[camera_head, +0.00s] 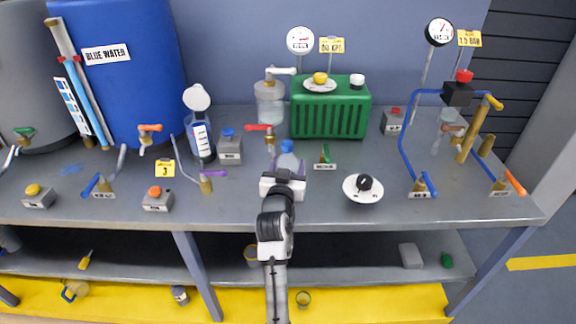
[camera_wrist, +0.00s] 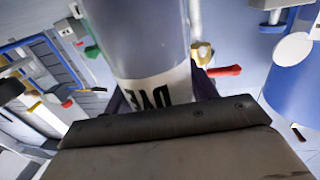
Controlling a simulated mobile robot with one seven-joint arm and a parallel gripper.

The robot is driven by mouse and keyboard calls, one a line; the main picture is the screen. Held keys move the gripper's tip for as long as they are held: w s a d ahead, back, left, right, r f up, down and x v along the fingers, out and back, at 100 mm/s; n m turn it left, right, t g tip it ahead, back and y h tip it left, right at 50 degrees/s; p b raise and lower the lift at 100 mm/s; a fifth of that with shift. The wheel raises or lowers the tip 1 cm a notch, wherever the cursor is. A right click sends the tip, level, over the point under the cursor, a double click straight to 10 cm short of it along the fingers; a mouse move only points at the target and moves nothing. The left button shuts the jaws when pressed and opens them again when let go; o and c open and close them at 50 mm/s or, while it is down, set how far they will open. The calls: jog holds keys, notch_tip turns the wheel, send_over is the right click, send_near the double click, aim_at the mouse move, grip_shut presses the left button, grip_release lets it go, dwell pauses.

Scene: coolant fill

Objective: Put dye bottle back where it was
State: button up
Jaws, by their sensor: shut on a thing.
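In the wrist view the dye bottle (camera_wrist: 140,40) is large and close, with "DYE" on a white label band. My gripper is shut on the dye bottle; the fingers are mostly hidden by the bottle and the gripper body. I cannot tell whether the bottle's base touches the bench.
A green ribbed box (camera_head: 330,108) stands behind. A red-handled valve (camera_head: 268,130) is close behind the bottle, and a small green-levered valve (camera_head: 325,156) is to its right. A white round dial with a black knob (camera_head: 363,188) sits further right. The bench front (camera_head: 320,205) is clear.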

jog(key=shift+f, duration=0.1)
jog(key=o, duration=1.3)
